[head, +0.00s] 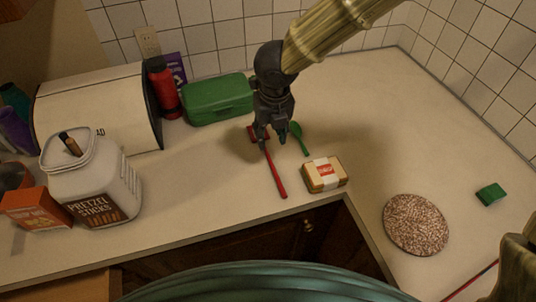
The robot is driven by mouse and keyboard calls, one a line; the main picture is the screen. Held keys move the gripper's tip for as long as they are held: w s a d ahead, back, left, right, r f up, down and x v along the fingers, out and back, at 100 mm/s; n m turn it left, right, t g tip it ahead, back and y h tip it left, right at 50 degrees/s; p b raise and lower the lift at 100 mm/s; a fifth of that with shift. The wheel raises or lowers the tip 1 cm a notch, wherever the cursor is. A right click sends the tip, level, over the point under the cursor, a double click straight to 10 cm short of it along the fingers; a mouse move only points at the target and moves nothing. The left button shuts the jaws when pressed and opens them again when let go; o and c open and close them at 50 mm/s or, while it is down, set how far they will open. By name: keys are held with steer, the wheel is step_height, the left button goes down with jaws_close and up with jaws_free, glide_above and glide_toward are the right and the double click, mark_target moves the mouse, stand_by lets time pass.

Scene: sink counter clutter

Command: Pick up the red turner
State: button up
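The red turner (275,172) lies on the counter, its long handle pointing toward the front edge. Its head (254,131) is at the far end and partly hidden by my gripper. My gripper (272,141) points down over the head end of the turner, with its two fingers apart. I see nothing held between the fingers. Whether the fingertips touch the turner or hover above it, I cannot tell.
A green spoon (298,137) lies just right of my gripper, and a wrapped packaged block (324,174) sits right of the handle. A green case (218,99) stands behind. A pretzel jar (92,180) is left. A speckled round trivet (415,224) lies right.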

mark_target(268, 156)
steer(key=f, duration=0.3)
steer(key=shift+w+a+f, duration=0.15)
steer(key=shift+w+f, duration=0.15)
steer(key=shift+w, duration=0.05)
steer(key=shift+f+p, duration=0.35)
steer(key=shift+f, duration=0.5)
steer(key=shift+w+f+p, duration=0.2)
steer(key=shift+w+f, duration=0.05)
steer(key=shift+f, duration=0.85)
steer(key=shift+w+f+p, duration=0.2)
steer(key=shift+f, duration=0.85)
steer(key=shift+a, duration=0.1)
jaws_close()
